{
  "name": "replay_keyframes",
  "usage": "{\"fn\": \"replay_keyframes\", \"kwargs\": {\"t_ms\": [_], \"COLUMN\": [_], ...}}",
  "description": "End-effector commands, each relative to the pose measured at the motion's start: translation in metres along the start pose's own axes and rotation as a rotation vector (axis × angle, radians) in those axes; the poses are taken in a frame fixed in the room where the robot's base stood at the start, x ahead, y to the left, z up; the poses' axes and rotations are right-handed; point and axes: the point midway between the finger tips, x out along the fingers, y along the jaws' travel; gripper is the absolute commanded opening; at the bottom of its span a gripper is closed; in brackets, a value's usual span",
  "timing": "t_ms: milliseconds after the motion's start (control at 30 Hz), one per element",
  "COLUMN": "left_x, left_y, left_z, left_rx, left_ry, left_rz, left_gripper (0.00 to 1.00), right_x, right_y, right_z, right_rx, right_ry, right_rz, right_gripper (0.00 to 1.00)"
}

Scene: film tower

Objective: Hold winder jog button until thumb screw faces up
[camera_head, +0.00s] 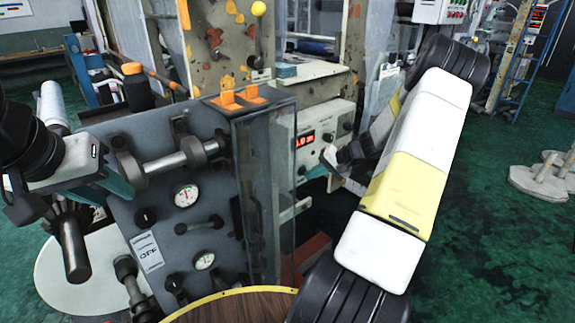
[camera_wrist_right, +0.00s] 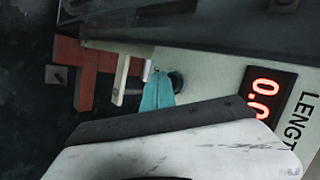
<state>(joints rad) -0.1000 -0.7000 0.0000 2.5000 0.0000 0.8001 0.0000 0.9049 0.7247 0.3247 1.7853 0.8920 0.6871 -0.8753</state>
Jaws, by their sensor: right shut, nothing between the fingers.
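A pale control panel (camera_head: 325,122) with a red lit display stands beyond the clear guard in the head view. My right gripper (camera_head: 333,160) is at the panel's lower front. In the right wrist view the gripper's teal fingertips (camera_wrist_right: 157,93) are together and empty, beside a dark round button or knob (camera_wrist_right: 177,82) on the panel face; I cannot tell whether they touch or press it. The display (camera_wrist_right: 266,93) reads "0.0", partly covered. I cannot make out the thumb screw. My left gripper (camera_head: 112,180) is by the grey gauge panel, its fingers mostly hidden.
The grey panel (camera_head: 175,235) carries gauges, knobs and an OFF label. A clear guard (camera_head: 262,190) with an orange-topped box stands between my arms. Red blocks (camera_wrist_right: 85,75) and a pale bracket (camera_wrist_right: 121,75) are left of the fingertips. Green floor (camera_head: 480,240) is open on the right.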

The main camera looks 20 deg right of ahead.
Motion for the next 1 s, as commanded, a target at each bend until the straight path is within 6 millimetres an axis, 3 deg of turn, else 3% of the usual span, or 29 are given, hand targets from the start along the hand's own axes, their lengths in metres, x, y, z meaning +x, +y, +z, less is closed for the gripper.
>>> {"fn": "replay_keyframes", "kwargs": {"t_ms": [1000], "left_x": [0.0], "left_y": [0.0], "left_z": [0.0], "left_rx": [0.0], "left_ry": [0.0], "left_rz": [0.0], "left_gripper": [0.36], "right_x": [0.0069], "right_y": [-0.0053], "right_z": [-0.0058], "right_rx": [-0.001], "right_ry": [0.001], "right_rz": [0.0], "right_gripper": [0.0]}}
